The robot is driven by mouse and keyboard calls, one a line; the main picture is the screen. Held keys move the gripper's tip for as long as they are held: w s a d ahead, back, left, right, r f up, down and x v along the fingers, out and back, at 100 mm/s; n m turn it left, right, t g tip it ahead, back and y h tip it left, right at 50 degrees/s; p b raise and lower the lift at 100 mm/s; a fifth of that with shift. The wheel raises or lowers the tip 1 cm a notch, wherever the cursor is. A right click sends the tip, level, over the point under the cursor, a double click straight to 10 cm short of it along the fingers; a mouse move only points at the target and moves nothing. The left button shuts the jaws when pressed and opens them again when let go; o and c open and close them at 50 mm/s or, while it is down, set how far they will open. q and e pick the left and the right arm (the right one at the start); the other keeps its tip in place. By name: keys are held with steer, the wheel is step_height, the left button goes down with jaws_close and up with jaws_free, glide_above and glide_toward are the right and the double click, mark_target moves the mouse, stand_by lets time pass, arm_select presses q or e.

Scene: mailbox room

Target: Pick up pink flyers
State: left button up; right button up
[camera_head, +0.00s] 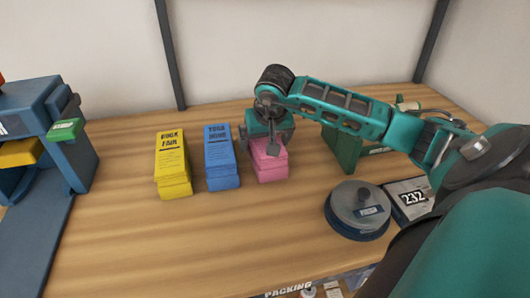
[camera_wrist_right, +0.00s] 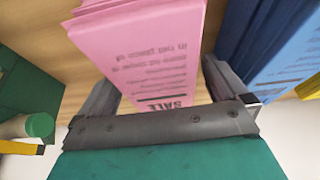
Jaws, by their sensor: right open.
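The pink flyers (camera_head: 270,166) are a stack on the wooden table, right of the blue flyers, with their far end hidden under my right gripper in the head view. In the right wrist view the pink flyers (camera_wrist_right: 140,55) show printed text and reach in between the two fingers. My right gripper (camera_head: 267,143) is over the far part of the stack, open, with one finger on each side of it. It also shows in the right wrist view (camera_wrist_right: 160,90). I cannot tell whether the fingers touch the paper. My left gripper is not in view.
Blue flyers (camera_head: 221,157) stand close left of the pink stack, and yellow flyers (camera_head: 173,165) further left.

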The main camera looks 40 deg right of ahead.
steer(key=shift+w+d+f, duration=0.1)
steer(key=shift+w+f, duration=0.1)
steer(key=shift+f, duration=0.35)
steer(key=c, duration=1.3)
steer(key=shift+r, duration=0.1)
steer(key=shift+c, duration=0.4)
steer(key=shift+r, duration=0.1)
